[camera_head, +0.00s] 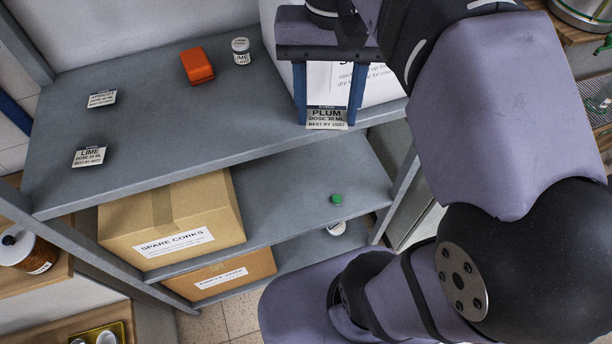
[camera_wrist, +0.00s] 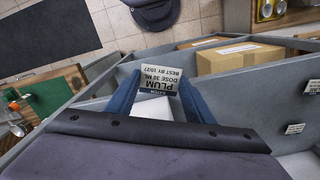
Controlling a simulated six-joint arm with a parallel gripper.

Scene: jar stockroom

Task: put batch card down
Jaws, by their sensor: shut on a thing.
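The card hangs in front of the right part of the grey top shelf (camera_head: 150,140). In the wrist view the card (camera_wrist: 158,82) shows upside down between the fingertips of my gripper (camera_wrist: 160,88). I cannot tell whether its lower edge touches anything.
Two more cards, one reading "LIME" (camera_head: 89,156) and another (camera_head: 102,99), stand at the shelf's left. An orange block (camera_head: 197,65) and a small white jar (camera_head: 241,51) stand at the back. A white box (camera_head: 385,85) is behind my gripper. The shelf's middle is clear.

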